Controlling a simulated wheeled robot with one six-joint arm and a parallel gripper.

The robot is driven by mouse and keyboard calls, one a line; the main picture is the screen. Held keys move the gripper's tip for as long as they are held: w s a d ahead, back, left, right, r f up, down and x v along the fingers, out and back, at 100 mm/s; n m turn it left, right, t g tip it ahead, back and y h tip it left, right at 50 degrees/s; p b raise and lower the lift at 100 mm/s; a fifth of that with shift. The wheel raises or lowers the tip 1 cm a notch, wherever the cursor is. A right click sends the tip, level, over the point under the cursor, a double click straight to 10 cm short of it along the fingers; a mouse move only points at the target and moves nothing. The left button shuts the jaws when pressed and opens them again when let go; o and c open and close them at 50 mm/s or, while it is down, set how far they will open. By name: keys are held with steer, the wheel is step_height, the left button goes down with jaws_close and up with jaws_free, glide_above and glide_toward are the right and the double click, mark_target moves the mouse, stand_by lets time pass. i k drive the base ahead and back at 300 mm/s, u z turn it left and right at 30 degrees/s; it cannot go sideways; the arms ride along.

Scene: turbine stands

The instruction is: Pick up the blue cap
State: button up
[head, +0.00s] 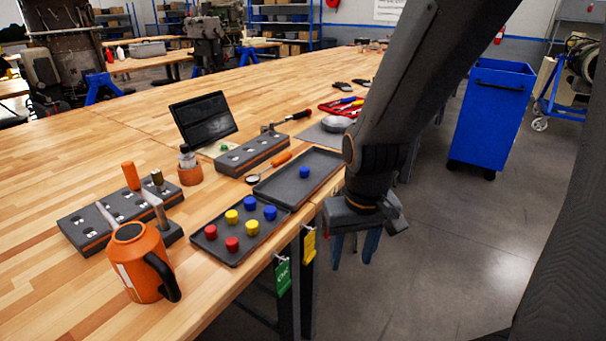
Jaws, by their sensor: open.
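A blue cap (304,172) sits alone in the dark far tray (275,190). Two more blue caps, one at the back (250,202) and one to its right (270,212), sit in the dark near tray (226,257). That tray also holds two yellow caps (231,216) and two red caps (211,232). My gripper (354,248) is open and empty, with its blue fingers pointing down. In the picture it is to the right of both trays, beyond the table's front edge, over the floor. It is apart from every cap.
An orange mug (140,263) stands at the near left, beside a grey block with holes (80,228). A blue bin cart (492,115) stands on the floor at right.

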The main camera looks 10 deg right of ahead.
mark_target(304, 172)
steer(key=z, duration=1.6)
steer(key=i, duration=1.35)
steer(key=u, duration=2.9)
steer(key=i, duration=0.5)
steer(key=u, duration=0.15)
